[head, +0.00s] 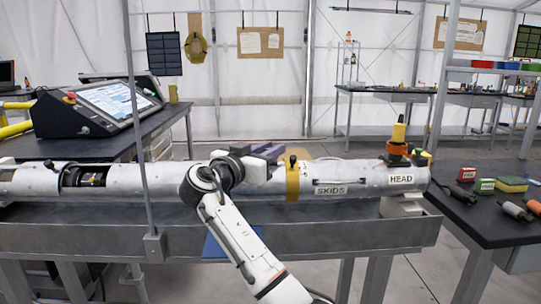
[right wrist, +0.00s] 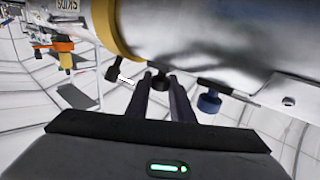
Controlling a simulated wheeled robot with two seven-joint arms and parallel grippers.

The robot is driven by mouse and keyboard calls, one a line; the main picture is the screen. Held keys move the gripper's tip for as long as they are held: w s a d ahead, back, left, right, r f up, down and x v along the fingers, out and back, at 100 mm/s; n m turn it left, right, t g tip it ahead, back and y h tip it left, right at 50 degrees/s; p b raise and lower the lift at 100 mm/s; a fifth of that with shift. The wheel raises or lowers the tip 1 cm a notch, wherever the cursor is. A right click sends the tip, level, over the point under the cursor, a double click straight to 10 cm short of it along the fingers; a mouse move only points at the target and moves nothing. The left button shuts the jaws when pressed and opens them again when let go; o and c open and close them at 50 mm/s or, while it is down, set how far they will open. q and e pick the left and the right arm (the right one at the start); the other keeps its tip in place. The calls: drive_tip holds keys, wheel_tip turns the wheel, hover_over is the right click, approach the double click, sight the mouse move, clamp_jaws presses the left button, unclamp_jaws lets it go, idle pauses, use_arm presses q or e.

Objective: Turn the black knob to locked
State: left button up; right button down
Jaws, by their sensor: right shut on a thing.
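The black knob (right wrist: 160,82) sits on the silver tube beside its yellow band (right wrist: 115,28) and shows between my right gripper's fingers in the right wrist view, which is upside down. My right gripper (right wrist: 161,90) is shut on it. In the head view my right gripper (head: 268,152) reaches over the top of the tube (head: 345,170), just left of the yellow band (head: 292,180), and the knob is hidden there. I cannot tell which way the knob is turned. My left gripper is out of view.
Another dark knob (right wrist: 112,72) stands at the yellow band and a blue knob (right wrist: 208,102) on the other side. An orange and yellow fitting (head: 398,140) tops the HEAD end. A grey post (head: 135,110) stands in front of the bench. A control console (head: 100,105) is behind left.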

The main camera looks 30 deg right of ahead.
drive_tip(key=c, duration=1.8)
unclamp_jaws()
drive_tip(key=shift+c, duration=0.2)
drive_tip(key=v, duration=1)
drive_tip(key=shift+a, duration=0.2)
drive_tip(key=shift+s, duration=0.1)
